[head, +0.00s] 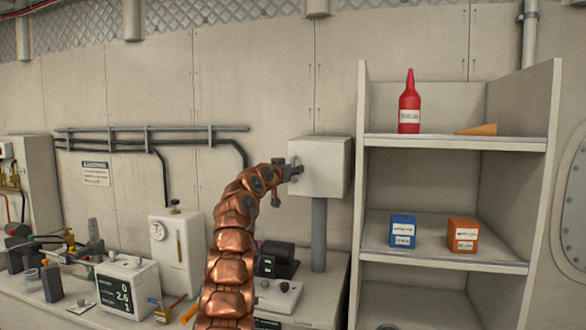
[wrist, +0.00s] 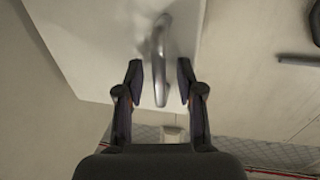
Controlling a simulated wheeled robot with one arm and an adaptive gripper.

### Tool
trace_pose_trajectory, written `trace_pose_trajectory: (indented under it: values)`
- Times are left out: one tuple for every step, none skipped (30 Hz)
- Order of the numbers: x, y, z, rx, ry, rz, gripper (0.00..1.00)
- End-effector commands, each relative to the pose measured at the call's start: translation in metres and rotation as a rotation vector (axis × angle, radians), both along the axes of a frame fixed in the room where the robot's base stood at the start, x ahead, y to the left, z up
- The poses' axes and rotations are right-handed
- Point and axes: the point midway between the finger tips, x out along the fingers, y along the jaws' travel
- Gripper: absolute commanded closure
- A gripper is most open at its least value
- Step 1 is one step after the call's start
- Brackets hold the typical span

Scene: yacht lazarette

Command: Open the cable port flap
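A pale box (head: 322,167) stands on a grey post, right of my copper-coloured arm. I take it to hold the cable port flap; no open gap shows in it. In the wrist view a pale panel (wrist: 95,40) carries a curved metal handle (wrist: 160,40). My gripper (head: 291,170) is at the left side of the box. In the wrist view my gripper (wrist: 160,82) is open, with one finger on each side of the handle's lower end. A gap shows between the handle and each finger. The handle is hard to make out in the head view.
A shelf unit (head: 361,200) stands close on the right, holding a red bottle (head: 409,105), a blue box (head: 402,231) and an orange box (head: 463,236). A bench with instruments, including a display unit (head: 127,285), lies below left. Pipes (head: 150,128) run along the wall.

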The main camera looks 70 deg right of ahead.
Motion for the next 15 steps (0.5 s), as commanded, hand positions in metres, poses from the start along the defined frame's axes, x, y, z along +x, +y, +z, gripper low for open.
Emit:
trace_pose_trajectory:
  values:
    - [-0.0001, -0.0001, -0.0002, 0.000, 0.000, 0.000, 0.63]
    - [-0.0001, -0.0001, -0.0003, 0.000, 0.000, 0.000, 0.63]
    - [-0.0001, 0.0000, -0.0002, 0.000, 0.000, 0.000, 0.63]
    - [-0.0002, 0.0000, -0.0003, 0.000, 0.000, 0.000, 0.63]
    - [-0.0001, 0.0000, -0.0003, 0.000, 0.000, 0.000, 0.63]
    - [-0.0001, 0.0000, -0.0004, 0.000, 0.000, 0.000, 0.66]
    - [0.0000, 0.0000, -0.0004, 0.000, 0.000, 0.000, 0.69]
    - [0.0000, 0.0001, -0.0004, 0.001, 0.000, 0.000, 0.72]
    - [0.0001, 0.0001, -0.0004, 0.001, 0.000, 0.000, 0.76]
    - [-0.0001, 0.0001, -0.0003, 0.001, 0.000, 0.000, 0.80]
    - [0.0000, 0.0001, -0.0003, 0.001, 0.000, 0.000, 0.83]
    - [0.0000, 0.0001, -0.0003, 0.001, 0.000, 0.000, 0.87]
    - [0.0000, 0.0001, -0.0003, 0.001, 0.000, 0.000, 0.90]
    - [0.0000, 0.0001, -0.0003, 0.001, 0.000, 0.000, 0.93]
    - [0.0000, 0.0001, -0.0004, 0.001, 0.000, 0.000, 0.97]
